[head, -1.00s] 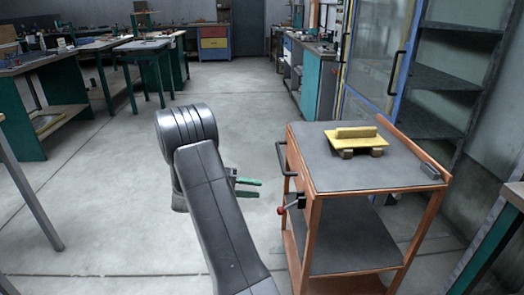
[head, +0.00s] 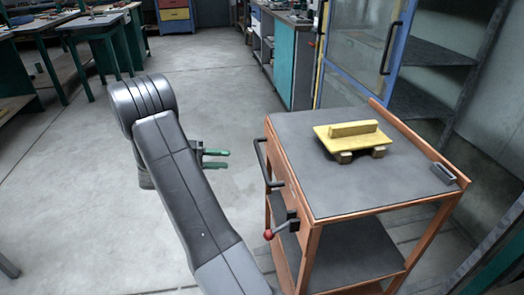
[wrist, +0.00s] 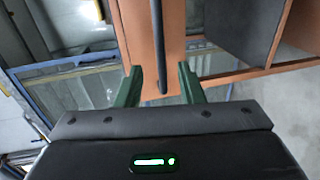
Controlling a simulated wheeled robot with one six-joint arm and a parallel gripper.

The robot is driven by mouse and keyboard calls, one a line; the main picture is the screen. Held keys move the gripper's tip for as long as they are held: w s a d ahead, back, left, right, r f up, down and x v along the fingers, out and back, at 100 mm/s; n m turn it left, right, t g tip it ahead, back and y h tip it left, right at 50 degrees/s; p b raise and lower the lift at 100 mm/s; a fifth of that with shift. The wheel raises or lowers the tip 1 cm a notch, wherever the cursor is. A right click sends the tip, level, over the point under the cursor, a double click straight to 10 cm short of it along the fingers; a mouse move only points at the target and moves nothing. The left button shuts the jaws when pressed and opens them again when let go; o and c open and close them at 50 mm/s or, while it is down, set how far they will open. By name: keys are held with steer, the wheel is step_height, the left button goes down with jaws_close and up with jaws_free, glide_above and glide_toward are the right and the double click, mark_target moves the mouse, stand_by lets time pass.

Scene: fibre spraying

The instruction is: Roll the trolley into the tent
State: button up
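The trolley (head: 335,205) has an orange frame, a grey top and a lower shelf, and stands upright at the right of the head view. Its black handle (head: 261,165) is on the left side, above a lever with a red knob (head: 268,235). My gripper (head: 228,159) has green fingers, open and empty, pointing at the handle from the left with a gap. In the wrist view the handle (wrist: 161,45) lines up between the spread fingers. A framed enclosure with clear panels (head: 355,75), perhaps the tent, stands behind the trolley.
A yellow piece (head: 352,137) rests on small blocks on the trolley top. Dark shelves (head: 435,60) stand at the back right. A teal cabinet bench (head: 293,60) is behind, and worktables (head: 95,25) are at the left. The floor (head: 70,185) at the left is clear.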

mark_target(261, 158)
steer(key=b+x, duration=0.1)
steer(key=x, duration=1.2)
steer(key=shift+d+f, duration=0.1)
steer(key=shift+d, duration=0.25)
steer(key=shift+c, duration=0.4)
jaws_close()
